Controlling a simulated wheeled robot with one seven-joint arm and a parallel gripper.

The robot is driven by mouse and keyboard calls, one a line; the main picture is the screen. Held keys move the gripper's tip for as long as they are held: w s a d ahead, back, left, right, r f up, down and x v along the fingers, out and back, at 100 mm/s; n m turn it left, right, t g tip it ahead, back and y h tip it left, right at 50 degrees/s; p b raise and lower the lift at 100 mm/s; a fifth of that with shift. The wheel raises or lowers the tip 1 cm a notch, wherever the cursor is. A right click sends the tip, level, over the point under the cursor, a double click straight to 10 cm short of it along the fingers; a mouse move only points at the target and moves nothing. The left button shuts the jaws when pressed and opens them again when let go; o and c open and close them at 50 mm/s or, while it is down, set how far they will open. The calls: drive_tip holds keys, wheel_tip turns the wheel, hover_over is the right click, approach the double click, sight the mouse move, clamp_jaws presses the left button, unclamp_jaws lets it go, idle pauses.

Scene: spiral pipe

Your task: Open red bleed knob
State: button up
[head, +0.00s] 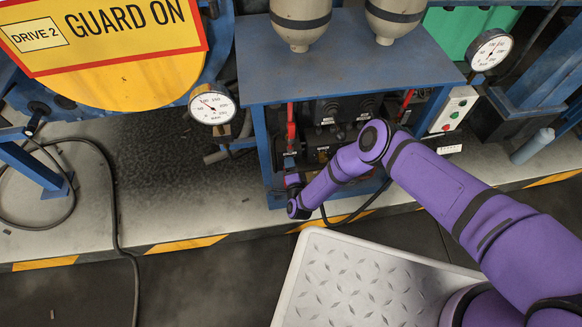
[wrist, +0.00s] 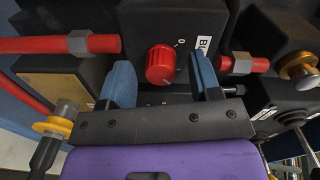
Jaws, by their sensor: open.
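The red bleed knob (wrist: 160,65) is a round ribbed knob on the face of a black block (wrist: 150,20) in the wrist view. A "0" mark is beside it at its upper right, and a white label (wrist: 205,46) starting "BL" is partly cut off by my right finger. My gripper (wrist: 160,72) is open, with one blue finger on each side of the knob. A gap shows between the knob and each finger. In the head view my purple arm reaches under the blue table, and the knob cannot be made out there.
Red rods with grey nuts flank the block at left (wrist: 78,42) and right (wrist: 243,63). A brass fitting (wrist: 297,66) is at far right. In the head view, a blue table (head: 350,70) with tanks overhangs the valves, near gauges (head: 212,107) and a switch box (head: 455,108).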

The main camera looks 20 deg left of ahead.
drive_tip(key=v, duration=1)
drive_tip(key=shift+s+d, duration=0.15)
drive_tip(key=shift+s, duration=0.2)
